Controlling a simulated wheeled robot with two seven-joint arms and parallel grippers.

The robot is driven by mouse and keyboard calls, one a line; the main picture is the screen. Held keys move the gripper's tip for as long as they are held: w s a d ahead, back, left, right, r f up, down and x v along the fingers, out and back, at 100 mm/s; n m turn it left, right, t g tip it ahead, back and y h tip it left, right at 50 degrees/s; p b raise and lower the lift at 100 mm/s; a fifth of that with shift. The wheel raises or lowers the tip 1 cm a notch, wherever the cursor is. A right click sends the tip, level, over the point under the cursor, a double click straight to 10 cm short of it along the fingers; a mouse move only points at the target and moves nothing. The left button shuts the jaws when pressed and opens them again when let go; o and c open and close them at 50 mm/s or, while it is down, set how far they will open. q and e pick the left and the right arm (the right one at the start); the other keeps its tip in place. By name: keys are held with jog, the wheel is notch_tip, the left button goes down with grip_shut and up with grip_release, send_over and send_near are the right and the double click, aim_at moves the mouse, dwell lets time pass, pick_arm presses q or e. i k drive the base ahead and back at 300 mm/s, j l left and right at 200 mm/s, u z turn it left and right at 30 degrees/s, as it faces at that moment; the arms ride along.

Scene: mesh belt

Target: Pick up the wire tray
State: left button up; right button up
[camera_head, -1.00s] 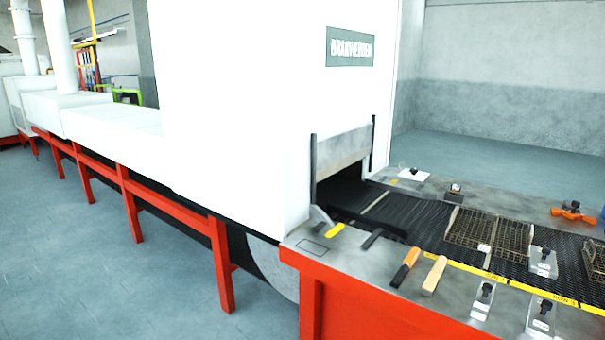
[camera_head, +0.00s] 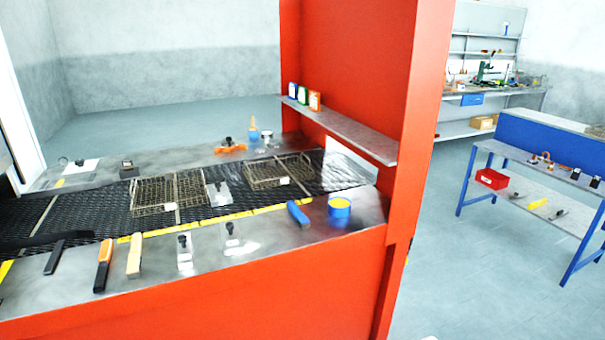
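Wire trays lie on the black mesh belt (camera_head: 105,212) of the red-framed machine. One brown wire tray (camera_head: 153,196) is left of the middle of the belt, with a wire section (camera_head: 192,187) directly against its right side; I cannot tell whether they are one tray. Another wire tray (camera_head: 280,172) sits farther right, near the red upright. Each carries a small pale tag at its near edge. Neither of my grippers shows in the head view.
A steel ledge in front of the belt holds an orange-handled tool (camera_head: 103,262), a wooden-handled tool (camera_head: 134,256), clamps (camera_head: 184,252), a blue-handled item (camera_head: 298,213) and a blue tin (camera_head: 339,208). A red panel (camera_head: 350,75) rises at the right. Open floor and a blue bench (camera_head: 540,195) lie beyond.

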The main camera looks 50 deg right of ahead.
aim_at(284, 182)
jog(key=z, duration=1.55)
jog(key=i+l+z, duration=0.25)
jog(key=k, duration=0.05)
